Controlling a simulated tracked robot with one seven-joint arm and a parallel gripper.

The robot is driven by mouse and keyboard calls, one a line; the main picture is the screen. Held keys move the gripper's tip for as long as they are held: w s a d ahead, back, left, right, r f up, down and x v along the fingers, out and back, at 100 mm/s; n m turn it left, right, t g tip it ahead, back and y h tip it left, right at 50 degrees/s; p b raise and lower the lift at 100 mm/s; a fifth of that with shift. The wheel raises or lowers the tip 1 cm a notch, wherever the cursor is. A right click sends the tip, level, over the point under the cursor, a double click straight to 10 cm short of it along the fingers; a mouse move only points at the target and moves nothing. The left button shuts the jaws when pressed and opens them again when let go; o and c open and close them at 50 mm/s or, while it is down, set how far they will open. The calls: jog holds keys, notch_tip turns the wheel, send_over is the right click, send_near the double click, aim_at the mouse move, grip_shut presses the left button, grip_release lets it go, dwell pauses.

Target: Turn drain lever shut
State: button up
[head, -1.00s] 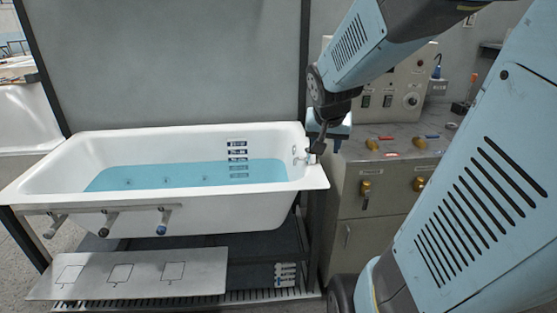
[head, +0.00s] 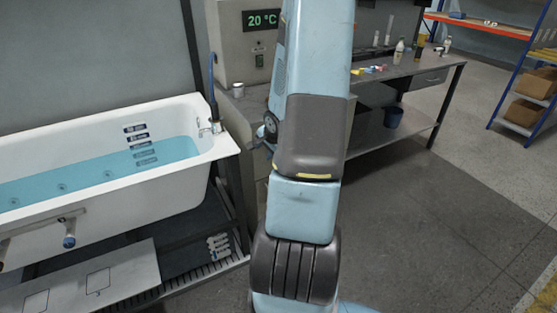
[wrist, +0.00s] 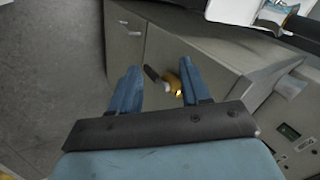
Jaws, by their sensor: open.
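In the wrist view my gripper (wrist: 158,66) is open and empty, its two blue fingers apart. A brass fitting with a dark lever (wrist: 173,84) on the cabinet front shows between and beyond the fingers; I see no contact. In the head view the white bathtub (head: 180,185) holds blue water. A bar with a blue-ended lever (head: 69,241) sits on its front side. I cannot tell from these frames which lever is the drain lever. My arm hides the gripper in the head view.
A cabinet with a grey front (wrist: 205,50) fills much of the wrist view. A workbench (head: 420,70) with bottles stands at the back right, and a shelf rack (head: 540,85) with boxes beyond. A panel (head: 110,275) lies below the tub. The floor at right is clear.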

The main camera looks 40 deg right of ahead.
jog(key=s+d+f+m+t+h, duration=0.1)
jog(key=s+d+f+m+t, duration=0.45)
jog(key=m, duration=0.55)
jog(key=s+d+f+m+t+h, duration=0.2)
jog(key=f+m+t, duration=0.5)
jog(key=m, duration=0.4)
jog(key=shift+g, duration=0.65)
jog(key=x, duration=0.4)
jog(key=f+x, duration=0.1)
jog(key=x, duration=0.9)
jog(key=shift+f, duration=0.15)
grip_shut()
